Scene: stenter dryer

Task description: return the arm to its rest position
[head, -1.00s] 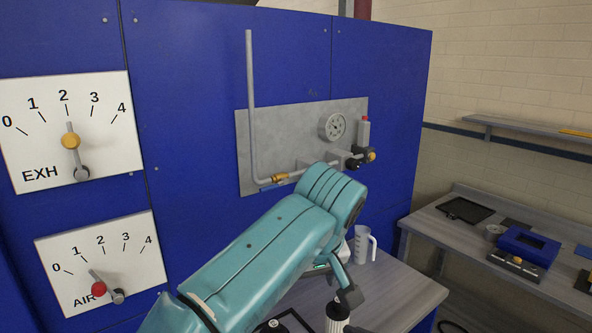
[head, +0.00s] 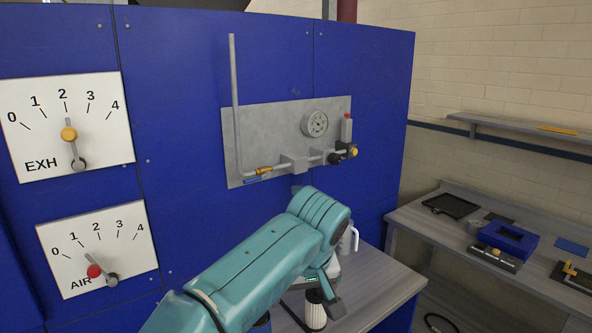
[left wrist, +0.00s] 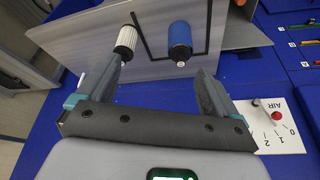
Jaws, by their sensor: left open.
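My left arm crosses the head view from the bottom left, over the grey table. My left gripper (head: 330,294) hangs at its end, partly hidden by the arm. In the left wrist view its two fingers (left wrist: 162,68) stand wide apart with nothing between them. A white ribbed cylinder (head: 314,312) stands on the table by the gripper; it also shows near the left fingertip in the wrist view (left wrist: 127,40). A blue cylinder (left wrist: 180,38) shows beyond the right finger. My right gripper is in neither view.
The blue machine wall (head: 185,120) carries the EXH dial (head: 68,125), the AIR dial (head: 97,250) and a pipe panel with a gauge (head: 315,124). A white jug (head: 346,241) stands behind the arm.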

